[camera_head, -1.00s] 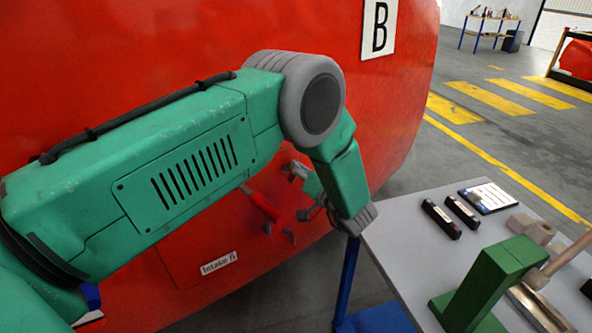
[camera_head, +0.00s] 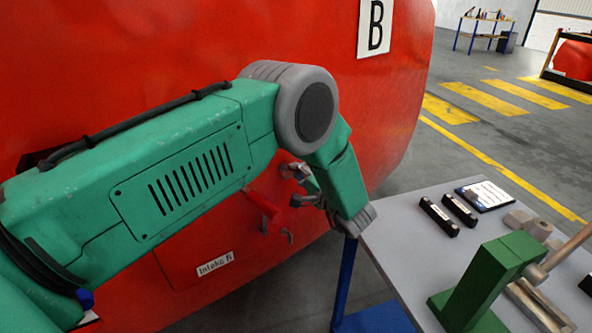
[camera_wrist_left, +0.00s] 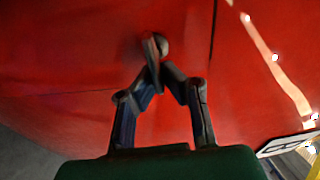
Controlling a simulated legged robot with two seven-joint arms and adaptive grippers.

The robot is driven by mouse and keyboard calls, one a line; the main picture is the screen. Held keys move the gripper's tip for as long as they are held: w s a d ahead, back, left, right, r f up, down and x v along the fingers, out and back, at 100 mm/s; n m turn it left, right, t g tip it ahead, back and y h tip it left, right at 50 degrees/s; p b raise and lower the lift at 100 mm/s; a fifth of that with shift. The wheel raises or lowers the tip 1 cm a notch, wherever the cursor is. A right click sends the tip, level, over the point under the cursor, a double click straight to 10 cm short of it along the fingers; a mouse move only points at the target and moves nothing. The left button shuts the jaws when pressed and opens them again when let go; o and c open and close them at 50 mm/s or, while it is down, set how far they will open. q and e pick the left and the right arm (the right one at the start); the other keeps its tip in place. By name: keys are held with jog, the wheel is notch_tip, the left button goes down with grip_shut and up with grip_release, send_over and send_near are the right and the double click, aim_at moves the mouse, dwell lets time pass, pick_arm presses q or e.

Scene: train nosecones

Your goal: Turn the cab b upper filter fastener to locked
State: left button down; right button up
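The red cab nosecone (camera_head: 200,50) fills the left of the head view, with a plate marked B (camera_head: 376,26) on it. My left gripper (camera_head: 294,186) is at the cab side, partly behind my green wrist. In the left wrist view its two dark fingers (camera_wrist_left: 162,80) bend in towards each other, their tips close together. A small dark lever-like fastener with a round knob (camera_wrist_left: 161,46) shows at the tips, against the red skin. It is blurred, so I cannot tell whether the fingers touch it or which way it is turned. My right gripper is out of view.
A red handle (camera_head: 264,207) and a small grey fitting (camera_head: 289,236) are left of and below the gripper, above the intake label (camera_head: 215,263). A grey table (camera_head: 400,235) with black blocks and a green stand (camera_head: 487,280) is close on the right.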

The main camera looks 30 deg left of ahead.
pick_arm(q)
jog(key=shift+d+f+m, duration=0.15)
jog(key=shift+f+m, duration=0.15)
jog(key=shift+m, duration=0.3)
jog(key=c, duration=1.8)
grip_release()
jog(key=shift+o, duration=0.5)
jog(key=shift+w, duration=0.2)
jog(key=shift+s+d, duration=0.1)
jog(key=v, duration=1.2)
jog(key=shift+f, duration=0.1)
